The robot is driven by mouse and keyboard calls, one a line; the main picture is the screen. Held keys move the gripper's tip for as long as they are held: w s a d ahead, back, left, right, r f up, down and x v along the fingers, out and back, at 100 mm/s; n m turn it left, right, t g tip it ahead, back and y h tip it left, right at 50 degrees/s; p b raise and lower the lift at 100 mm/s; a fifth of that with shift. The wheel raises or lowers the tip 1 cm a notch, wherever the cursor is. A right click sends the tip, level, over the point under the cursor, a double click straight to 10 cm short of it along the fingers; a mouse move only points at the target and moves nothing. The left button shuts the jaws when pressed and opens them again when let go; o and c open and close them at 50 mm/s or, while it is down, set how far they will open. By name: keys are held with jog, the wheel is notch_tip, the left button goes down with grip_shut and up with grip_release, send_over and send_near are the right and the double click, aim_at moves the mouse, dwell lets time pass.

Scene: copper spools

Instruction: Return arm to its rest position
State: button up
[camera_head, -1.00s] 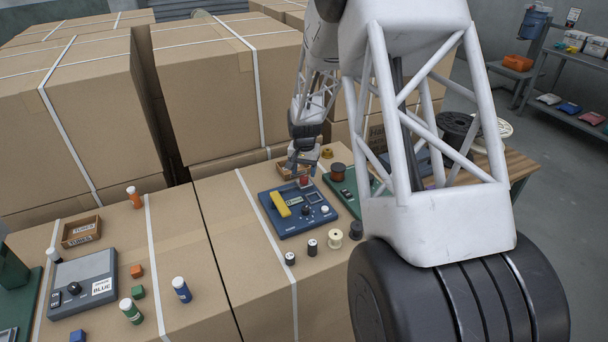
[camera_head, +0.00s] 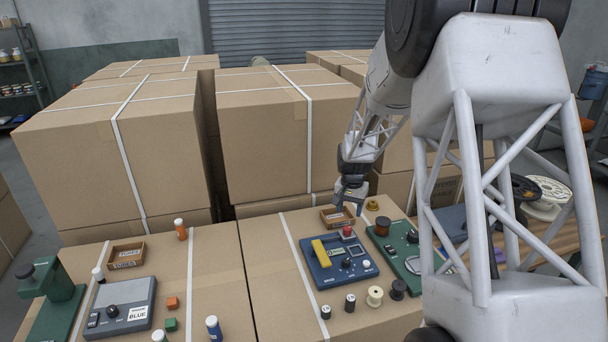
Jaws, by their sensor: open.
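My gripper (camera_head: 347,209) hangs at the end of my arm, small in the picture, above the back right part of the blue device (camera_head: 318,274). Its jaws are open and I see nothing between them. The blue device has a yellow bar, a dark knob and a red-topped part (camera_head: 347,232) just below my gripper. A dark copper-brown spool (camera_head: 383,228) stands to the right on the green board (camera_head: 408,262). A cream spool (camera_head: 375,296) and several dark spools (camera_head: 398,289) stand in front of the blue device.
Tall strapped cartons (camera_head: 270,130) stand close behind my gripper. A small wooden box (camera_head: 337,219) sits behind the blue device. At left are a grey device (camera_head: 122,305), another wooden box (camera_head: 126,257) and a green stand (camera_head: 52,290). Large reels (camera_head: 546,192) lie at right.

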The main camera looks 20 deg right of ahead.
jog(key=s+a+r+n+t, duration=0.1)
jog(key=s+a+r+n, duration=0.1)
jog(key=s+a+r, duration=0.55)
jog(key=s+a+r+n, duration=0.2)
jog(key=s+a+r, duration=0.3)
jog(key=s+r, duration=0.55)
jog(key=s+a+r+n, duration=0.1)
jog(key=s+a+n, duration=0.1)
jog(key=s, duration=1)
jog(key=s+a+r+n+t, duration=0.1)
jog(key=s+a, duration=0.4)
jog(key=s, duration=0.7)
jog(key=shift+a+r+n+t, duration=0.2)
jog(key=shift+a+n+t, duration=0.1)
jog(key=shift+n, duration=0.1)
